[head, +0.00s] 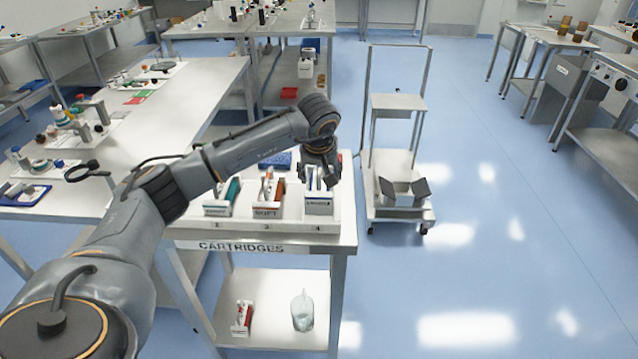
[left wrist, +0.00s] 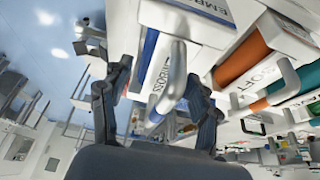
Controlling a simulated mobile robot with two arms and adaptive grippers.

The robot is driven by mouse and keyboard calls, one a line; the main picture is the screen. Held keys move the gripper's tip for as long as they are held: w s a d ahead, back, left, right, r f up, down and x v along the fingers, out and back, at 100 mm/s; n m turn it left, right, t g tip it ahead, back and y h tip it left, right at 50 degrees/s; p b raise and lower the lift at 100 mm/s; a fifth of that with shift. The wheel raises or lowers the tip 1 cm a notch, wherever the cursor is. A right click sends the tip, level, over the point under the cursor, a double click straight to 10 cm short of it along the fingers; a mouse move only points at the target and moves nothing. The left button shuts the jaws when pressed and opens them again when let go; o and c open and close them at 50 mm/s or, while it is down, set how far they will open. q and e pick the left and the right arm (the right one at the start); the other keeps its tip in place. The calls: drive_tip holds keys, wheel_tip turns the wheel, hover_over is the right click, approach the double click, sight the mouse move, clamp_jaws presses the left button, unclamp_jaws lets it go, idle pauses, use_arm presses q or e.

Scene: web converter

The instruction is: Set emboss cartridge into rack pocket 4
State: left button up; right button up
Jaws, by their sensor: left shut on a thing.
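The emboss cartridge (head: 318,203) is white with a blue stripe and an EMBOSS label. It stands upright at pocket 4 of the white cartridge rack (head: 268,229), at the right end; I cannot tell how deep it sits. My left gripper (head: 321,178) is above it, shut on its handle. In the left wrist view the emboss cartridge (left wrist: 152,58) and its pale handle lie between the fingers of my left gripper (left wrist: 157,95). The fingertips' contact is partly hidden. My right gripper is not in view.
An orange SOFT cartridge (head: 268,198) stands in pocket 3, and a teal cartridge (head: 222,197) stands further left. The lower shelf (head: 270,310) holds a red-and-white cartridge (head: 242,318) and a clear jug (head: 302,311). A cart (head: 400,215) stands right of the table.

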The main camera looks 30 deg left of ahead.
sight(319, 169)
use_arm(q)
drive_tip(key=f, duration=0.1)
drive_tip(key=f+p, duration=0.1)
drive_tip(key=f, duration=0.1)
drive_tip(key=shift+s, duration=0.2)
drive_tip(key=shift+c, duration=1)
drive_tip(key=shift+f, duration=0.2)
drive_tip(key=o, duration=1.4)
drive_tip(key=shift+s+f, duration=0.1)
drive_tip(key=o, duration=0.4)
drive_tip(key=shift+f, duration=0.1)
drive_tip(key=shift+c, duration=0.2)
drive_tip(key=shift+w+a, duration=0.15)
drive_tip(key=shift+w, duration=0.15)
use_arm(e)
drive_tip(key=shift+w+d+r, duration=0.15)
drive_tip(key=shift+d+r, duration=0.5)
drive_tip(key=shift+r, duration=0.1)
use_arm(q)
drive_tip(key=b+v, duration=0.2)
drive_tip(key=v, duration=0.9)
drive_tip(key=shift+w, duration=0.1)
drive_tip(key=shift+r, duration=0.7)
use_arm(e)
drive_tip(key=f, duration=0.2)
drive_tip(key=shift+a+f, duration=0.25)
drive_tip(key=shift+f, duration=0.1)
